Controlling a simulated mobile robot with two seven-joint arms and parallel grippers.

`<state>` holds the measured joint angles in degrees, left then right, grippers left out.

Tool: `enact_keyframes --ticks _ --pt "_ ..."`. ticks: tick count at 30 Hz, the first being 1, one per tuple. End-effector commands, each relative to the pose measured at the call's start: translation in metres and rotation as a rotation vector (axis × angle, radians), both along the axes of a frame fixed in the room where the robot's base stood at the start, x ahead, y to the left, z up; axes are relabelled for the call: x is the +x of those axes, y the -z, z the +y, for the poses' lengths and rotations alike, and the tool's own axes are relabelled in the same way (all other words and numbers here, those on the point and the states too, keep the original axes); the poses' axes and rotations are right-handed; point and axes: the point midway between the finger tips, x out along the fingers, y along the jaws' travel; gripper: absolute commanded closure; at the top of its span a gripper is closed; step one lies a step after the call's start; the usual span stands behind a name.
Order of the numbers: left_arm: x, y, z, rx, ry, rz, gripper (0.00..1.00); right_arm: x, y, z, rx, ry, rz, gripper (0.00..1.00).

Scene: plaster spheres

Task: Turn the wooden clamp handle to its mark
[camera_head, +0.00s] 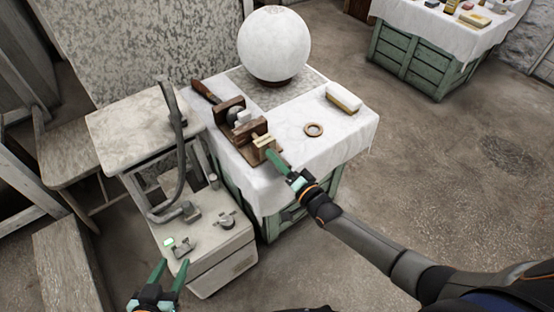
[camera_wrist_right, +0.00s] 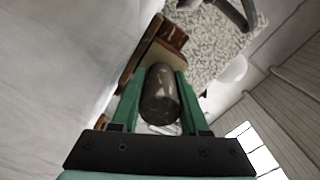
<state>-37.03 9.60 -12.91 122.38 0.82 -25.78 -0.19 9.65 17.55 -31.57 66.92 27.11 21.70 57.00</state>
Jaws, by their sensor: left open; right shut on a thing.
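The wooden clamp (camera_head: 248,130) stands on the cloth-covered table, with brown jaws and a pale block (camera_head: 262,143) at its near end. My right gripper (camera_head: 273,155) reaches the near end of the clamp. In the right wrist view its green fingers (camera_wrist_right: 160,95) are shut on a dark brown, rounded wooden handle (camera_wrist_right: 160,97), which points towards the camera. In the head view the gripper hides the handle. I cannot make out the mark. My left gripper (camera_head: 172,272) is open and empty at the lower left, apart from the clamp.
A white sphere (camera_head: 274,44) stands behind the clamp. A brush (camera_head: 343,98) and a wooden ring (camera_head: 313,130) lie on the cloth to the right. A dark-handled tool (camera_head: 205,91) lies behind the clamp. A stand (camera_head: 140,130) with metal parts is at the left.

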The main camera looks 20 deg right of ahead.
Motion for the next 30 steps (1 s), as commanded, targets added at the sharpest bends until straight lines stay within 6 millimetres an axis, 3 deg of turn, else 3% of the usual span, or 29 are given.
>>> enact_keyframes --ticks 1,9,24,30 --pt "-0.0008 0.0007 -0.0003 0.0 0.0 0.003 0.5 -0.0005 0.001 -0.0005 -0.002 0.001 0.003 0.55" --pt "-0.0026 0.0026 -0.0016 -0.003 0.001 0.009 0.5 -0.0002 0.0005 -0.0004 -0.002 0.0 0.001 0.26" --pt "-0.0055 0.0053 -0.0027 -0.007 -0.003 0.021 0.5 0.0 0.0 -0.0001 -0.01 0.0 -0.003 0.26" --pt "-0.004 -0.0017 -0.0019 -0.004 -0.001 0.015 0.5 0.0001 -0.0014 -0.0001 -0.142 0.001 -0.051 0.26"
